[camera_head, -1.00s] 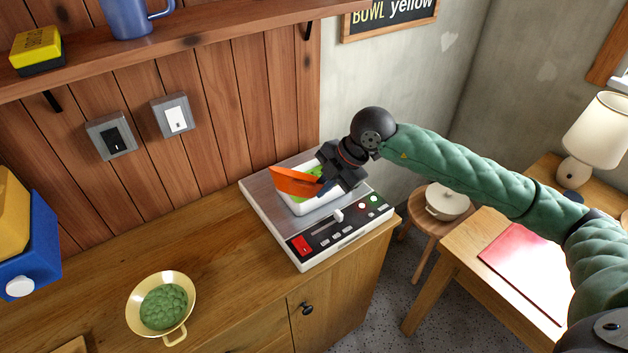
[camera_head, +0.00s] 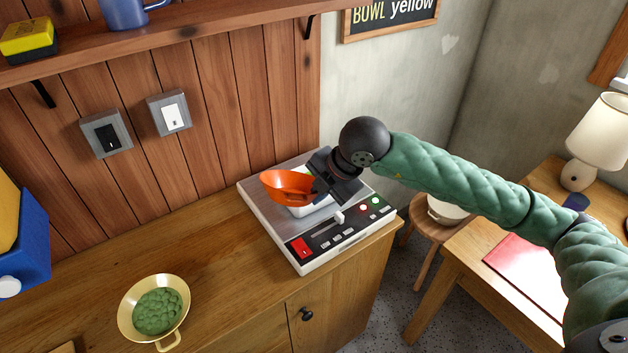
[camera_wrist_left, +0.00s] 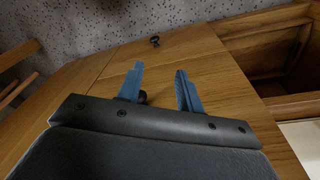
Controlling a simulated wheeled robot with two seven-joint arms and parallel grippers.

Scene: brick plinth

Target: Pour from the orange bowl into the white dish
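The orange bowl (camera_head: 287,186) is held up over the scale in the head view, tilted slightly, its visible inside plain orange. My right gripper (camera_head: 317,188) is shut on its right side. The white dish (camera_head: 312,209) stands on the scale's plate, below and behind the bowl. Most of the dish and whatever it holds are hidden by the bowl and gripper. My left gripper (camera_wrist_left: 160,88) shows in the left wrist view with its two blue fingers apart and nothing between them.
The scale (camera_head: 262,212) sits near the counter's right end. A yellow pan (camera_head: 129,321) with green contents stands at front left. A blue and yellow object (camera_head: 32,240) is at the left edge. The counter between pan and scale is clear. A shelf (camera_head: 200,33) runs above.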

